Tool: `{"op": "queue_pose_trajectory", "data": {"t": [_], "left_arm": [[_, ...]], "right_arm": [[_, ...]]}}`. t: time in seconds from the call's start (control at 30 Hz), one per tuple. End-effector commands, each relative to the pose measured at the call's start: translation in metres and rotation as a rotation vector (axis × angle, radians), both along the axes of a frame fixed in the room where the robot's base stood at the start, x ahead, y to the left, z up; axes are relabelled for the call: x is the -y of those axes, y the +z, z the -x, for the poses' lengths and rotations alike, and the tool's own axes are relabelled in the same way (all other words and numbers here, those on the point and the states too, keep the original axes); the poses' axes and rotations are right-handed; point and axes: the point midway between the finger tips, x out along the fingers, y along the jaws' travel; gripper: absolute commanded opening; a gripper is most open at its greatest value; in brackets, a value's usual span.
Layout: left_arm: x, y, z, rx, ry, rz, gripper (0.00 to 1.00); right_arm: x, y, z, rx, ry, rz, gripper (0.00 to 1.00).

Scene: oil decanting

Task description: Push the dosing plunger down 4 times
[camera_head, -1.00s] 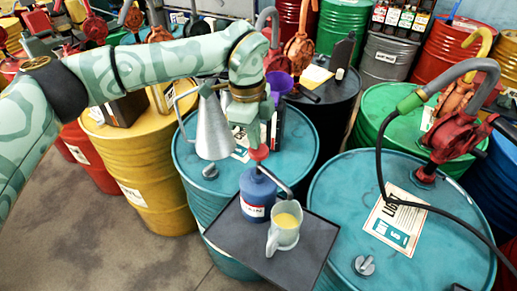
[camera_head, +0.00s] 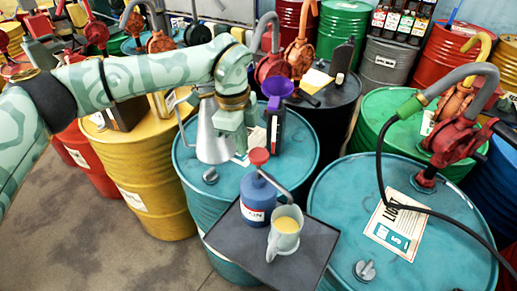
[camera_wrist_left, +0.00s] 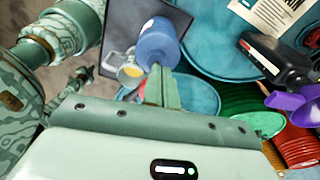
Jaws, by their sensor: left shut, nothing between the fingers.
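The dosing bottle (camera_head: 257,198) is blue with a red plunger knob (camera_head: 259,156) on top and a grey spout pointing right. It stands on a dark tray (camera_head: 225,238). A grey measuring jug (camera_head: 285,240) with yellow oil in it stands under the spout. My left gripper (camera_head: 240,152) is shut and empty, just left of and slightly above the knob, apparently apart from it. My right gripper is not in view.
A metal funnel-shaped can (camera_head: 212,135) stands behind the gripper. A black bottle with a purple funnel (camera_head: 277,90) is behind the knob on the teal drum (camera_head: 190,180). Another teal drum (camera_head: 335,205) with a red pump and black hose is to the right.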

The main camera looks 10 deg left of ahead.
Motion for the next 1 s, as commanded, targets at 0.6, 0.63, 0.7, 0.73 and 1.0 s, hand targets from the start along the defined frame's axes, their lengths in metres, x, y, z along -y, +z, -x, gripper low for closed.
{"op": "queue_pose_trajectory", "data": {"t": [0.6,0.63,0.7,0.73,1.0], "left_arm": [[-0.005,0.057,-0.002,0.004,0.000,0.002,0.00],[-0.006,0.065,-0.002,0.006,0.000,0.001,0.00],[-0.008,0.083,-0.003,0.005,0.000,0.002,0.00],[-0.009,0.090,-0.003,0.004,0.000,0.002,0.00],[-0.015,0.143,-0.004,0.002,0.001,0.001,0.00]], "right_arm": [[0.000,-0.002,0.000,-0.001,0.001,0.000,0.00],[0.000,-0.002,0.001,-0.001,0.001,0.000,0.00],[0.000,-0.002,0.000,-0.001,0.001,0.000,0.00],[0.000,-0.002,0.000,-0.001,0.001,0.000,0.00],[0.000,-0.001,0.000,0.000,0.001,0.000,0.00]]}}
